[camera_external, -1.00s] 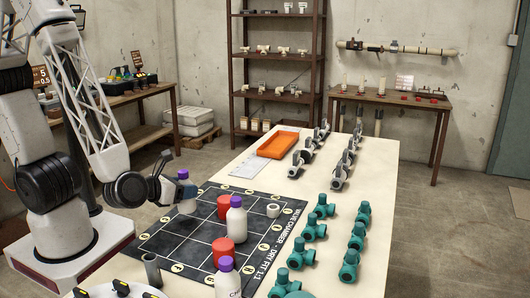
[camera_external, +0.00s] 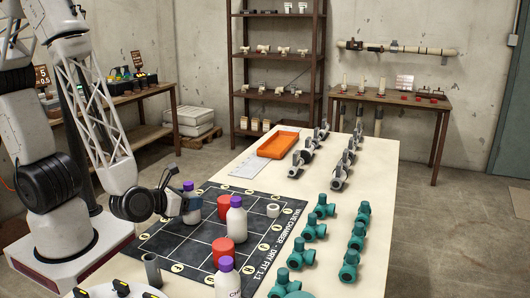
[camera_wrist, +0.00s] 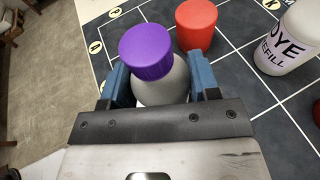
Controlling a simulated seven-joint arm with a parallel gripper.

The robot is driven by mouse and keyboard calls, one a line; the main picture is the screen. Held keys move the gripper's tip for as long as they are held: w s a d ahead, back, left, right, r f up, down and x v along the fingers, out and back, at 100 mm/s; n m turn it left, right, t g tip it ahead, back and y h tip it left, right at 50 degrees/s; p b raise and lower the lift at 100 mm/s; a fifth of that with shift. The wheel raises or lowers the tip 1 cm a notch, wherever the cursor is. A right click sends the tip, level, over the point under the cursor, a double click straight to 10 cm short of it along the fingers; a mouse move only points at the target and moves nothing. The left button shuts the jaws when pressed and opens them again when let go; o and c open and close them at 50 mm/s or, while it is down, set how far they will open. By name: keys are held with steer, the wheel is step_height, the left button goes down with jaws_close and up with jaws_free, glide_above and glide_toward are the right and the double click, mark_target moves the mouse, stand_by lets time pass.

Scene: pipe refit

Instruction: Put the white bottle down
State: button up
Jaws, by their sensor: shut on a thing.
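The white bottle (camera_external: 193,212) with a purple cap is at the far left part of the black grid mat (camera_external: 168,245). My gripper (camera_external: 188,202) is shut on it from the left side, and the bottle looks upright. In the wrist view its purple cap (camera_wrist: 147,52) stands above the blue fingers (camera_wrist: 160,85), which lie on both sides of its pale body. The bottle's base is hidden, so I cannot tell whether it touches the mat.
Red cylinders (camera_external: 223,253) and two more purple-capped white bottles (camera_external: 237,222) stand on or by the mat. A white ring (camera_external: 273,210) lies near its right edge. Green valves (camera_external: 314,230) line the table's right side. An orange tray (camera_external: 278,145) lies at the back.

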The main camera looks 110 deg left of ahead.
steer(key=shift+f, duration=0.1)
steer(key=o, duration=1)
steer(key=shift+v, duration=6)
steer(key=shift+r, duration=0.2)
